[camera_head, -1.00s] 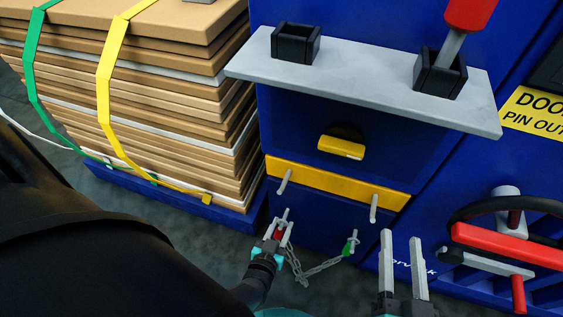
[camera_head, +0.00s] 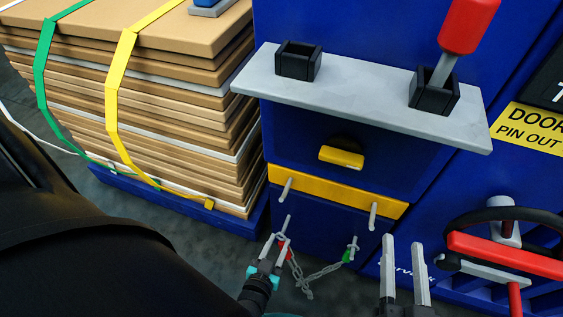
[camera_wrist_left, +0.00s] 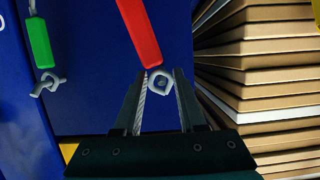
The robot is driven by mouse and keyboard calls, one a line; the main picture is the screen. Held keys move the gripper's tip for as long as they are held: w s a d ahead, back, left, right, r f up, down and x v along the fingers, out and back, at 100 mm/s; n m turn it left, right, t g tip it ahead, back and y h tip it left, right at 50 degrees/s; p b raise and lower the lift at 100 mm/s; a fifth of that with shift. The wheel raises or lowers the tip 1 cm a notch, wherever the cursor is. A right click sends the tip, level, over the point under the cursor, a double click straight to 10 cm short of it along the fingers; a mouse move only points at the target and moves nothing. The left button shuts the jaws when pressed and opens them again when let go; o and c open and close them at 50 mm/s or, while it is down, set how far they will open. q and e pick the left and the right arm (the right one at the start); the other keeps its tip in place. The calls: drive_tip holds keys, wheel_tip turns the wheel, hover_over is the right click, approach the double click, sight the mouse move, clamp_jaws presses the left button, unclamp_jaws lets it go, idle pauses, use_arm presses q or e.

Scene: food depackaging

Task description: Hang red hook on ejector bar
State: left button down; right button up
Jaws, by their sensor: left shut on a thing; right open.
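The red hook (camera_head: 288,252) has a red sleeve and a grey metal end, and a grey chain runs from it. My left gripper (camera_head: 274,247) is shut on the hook's metal end, just in front of the lower left peg (camera_head: 287,222). The left wrist view shows the red sleeve (camera_wrist_left: 138,30) and the metal loop between the fingers (camera_wrist_left: 163,80). Whether the hook touches the lower peg is unclear. The yellow bar (camera_head: 330,193) above carries two grey pegs. My right gripper (camera_head: 403,268) is open and empty, right of the pegs.
A green hook (camera_head: 347,256) hangs at the lower right peg (camera_head: 353,243), joined by the chain (camera_head: 312,278). A grey shelf (camera_head: 360,93) juts out above. A red-handled valve lever (camera_head: 500,247) is at right. Strapped board stacks (camera_head: 185,110) stand left.

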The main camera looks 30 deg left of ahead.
use_arm(q)
drive_tip(key=s, duration=0.2)
drive_tip(key=s+d+f+g, duration=0.1)
drive_tip(key=shift+s+d+p, duration=0.1)
drive_tip(key=shift+s+p, duration=0.15)
drive_tip(key=shift+p, duration=0.1)
drive_tip(key=s+r+p, duration=0.2)
drive_tip(key=r+p, duration=0.6)
drive_tip(key=r, duration=0.1)
drive_tip(key=s+d+r+p, duration=0.1)
drive_tip(key=s+r+p, duration=0.2)
drive_tip(key=r+p, duration=0.6)
drive_tip(key=shift+s+r, duration=0.2)
drive_tip(key=shift+w+p, duration=0.1)
drive_tip(key=shift+p, duration=0.2)
drive_tip(key=w+r+p, duration=0.1)
drive_tip(key=w, duration=0.1)
drive_tip(key=w+a+r+p, duration=0.1)
drive_tip(key=w, duration=0.1)
drive_tip(key=shift+r+p, duration=0.3)
drive_tip(key=shift+r, duration=0.05)
idle(0.7)
drive_tip(key=shift+w, duration=0.2)
drive_tip(key=shift+w+a, duration=0.25)
drive_tip(key=shift+w, duration=0.8)
drive_tip(key=shift+w+a, duration=0.25)
drive_tip(key=shift+w, duration=0.75)
